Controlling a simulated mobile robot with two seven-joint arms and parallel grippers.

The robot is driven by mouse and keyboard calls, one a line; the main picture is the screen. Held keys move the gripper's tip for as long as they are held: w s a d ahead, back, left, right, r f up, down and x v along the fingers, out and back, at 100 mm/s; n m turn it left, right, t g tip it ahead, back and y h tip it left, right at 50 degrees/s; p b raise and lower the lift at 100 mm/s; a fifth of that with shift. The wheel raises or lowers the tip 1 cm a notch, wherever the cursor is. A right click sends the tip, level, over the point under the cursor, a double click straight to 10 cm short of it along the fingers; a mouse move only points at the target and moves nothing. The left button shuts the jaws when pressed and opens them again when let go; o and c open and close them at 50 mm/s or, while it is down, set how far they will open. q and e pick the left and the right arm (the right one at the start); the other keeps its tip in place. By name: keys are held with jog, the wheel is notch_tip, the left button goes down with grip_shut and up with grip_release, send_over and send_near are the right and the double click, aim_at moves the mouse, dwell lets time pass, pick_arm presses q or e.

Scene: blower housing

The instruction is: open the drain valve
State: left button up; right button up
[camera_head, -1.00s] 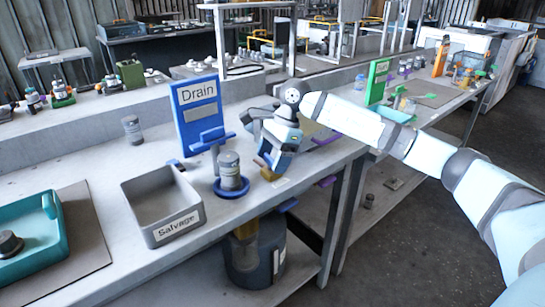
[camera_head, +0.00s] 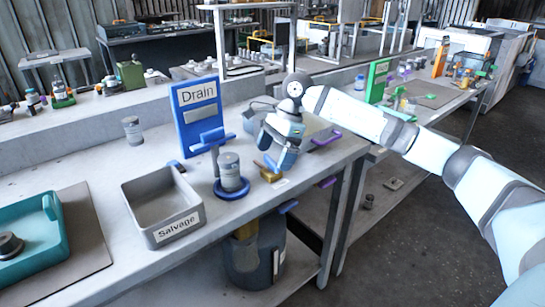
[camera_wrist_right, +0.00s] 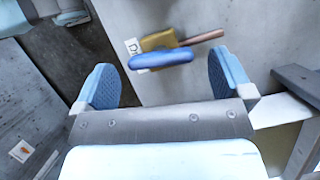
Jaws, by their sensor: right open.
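A small brass valve (camera_head: 270,176) with a blue lever (camera_head: 272,163) sits near the front edge of the bench, in front of the Drain sign (camera_head: 200,115). In the right wrist view its brass body (camera_wrist_right: 157,41), blue lever (camera_wrist_right: 161,59) and a copper-coloured pipe (camera_wrist_right: 204,37) show beyond the fingers. My right gripper (camera_head: 281,158) hangs just above and behind the valve, apart from it. In the wrist view my right gripper (camera_wrist_right: 163,78) is open and empty, its fingers on either side of the lever's line. My left gripper is out of view.
A grey jar (camera_head: 230,170) stands in a blue ring beside the valve. The grey Salvage bin (camera_head: 137,215) and teal tray (camera_head: 38,255) are to the left. A dark tank (camera_head: 242,265) stands below the bench edge. A purple handle (camera_head: 326,140) lies to the right.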

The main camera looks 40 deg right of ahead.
pick_arm(q)
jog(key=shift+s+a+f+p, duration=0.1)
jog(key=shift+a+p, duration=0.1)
jog(key=shift+p, duration=0.65)
pick_arm(e)
jog(key=v, duration=1.2)
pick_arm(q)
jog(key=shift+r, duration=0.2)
